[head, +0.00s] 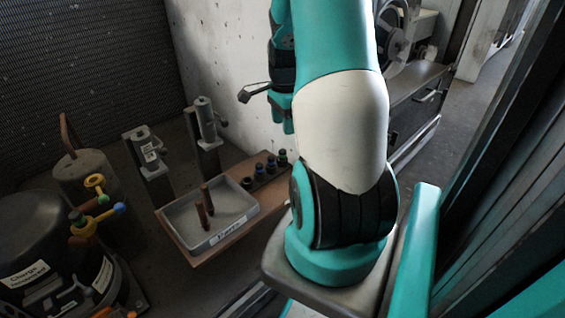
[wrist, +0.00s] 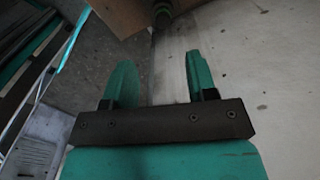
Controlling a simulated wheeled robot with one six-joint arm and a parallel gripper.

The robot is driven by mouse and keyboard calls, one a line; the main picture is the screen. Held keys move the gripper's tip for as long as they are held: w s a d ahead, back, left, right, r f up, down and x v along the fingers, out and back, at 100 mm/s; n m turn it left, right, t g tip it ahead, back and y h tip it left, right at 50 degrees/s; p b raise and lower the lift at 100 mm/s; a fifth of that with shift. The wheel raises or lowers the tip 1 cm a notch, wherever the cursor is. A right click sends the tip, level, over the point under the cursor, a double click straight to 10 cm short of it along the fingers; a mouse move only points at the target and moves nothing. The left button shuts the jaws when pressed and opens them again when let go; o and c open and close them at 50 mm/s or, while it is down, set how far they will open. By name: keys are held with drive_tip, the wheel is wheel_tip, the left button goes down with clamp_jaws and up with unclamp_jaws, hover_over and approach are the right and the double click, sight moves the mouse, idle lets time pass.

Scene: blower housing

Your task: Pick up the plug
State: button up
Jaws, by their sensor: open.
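My gripper (wrist: 161,78) is open and empty in the wrist view, its two teal fingers wide apart with bare floor and wall behind them. I cannot tell which plug is meant.
Two metal fixtures on posts (head: 205,120) stand behind. A dark compressor (head: 38,245) and a yellow-handled valve (head: 94,184) are at left. A pale wall (head: 220,50) rises close behind the board.

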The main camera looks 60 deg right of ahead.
drive_tip(key=b, duration=0.1)
hover_over(282, 151)
drive_tip(key=f, duration=0.4)
drive_tip(key=shift+s+d+f, duration=0.15)
drive_tip(key=shift+s, duration=0.1)
drive_tip(key=f+b, duration=0.2)
drive_tip(key=f, duration=0.1)
drive_tip(key=f+b, duration=0.1)
drive_tip(key=f, duration=0.1)
drive_tip(key=shift+w+b, duration=0.3)
drive_tip(key=shift+b, duration=0.1)
clamp_jaws()
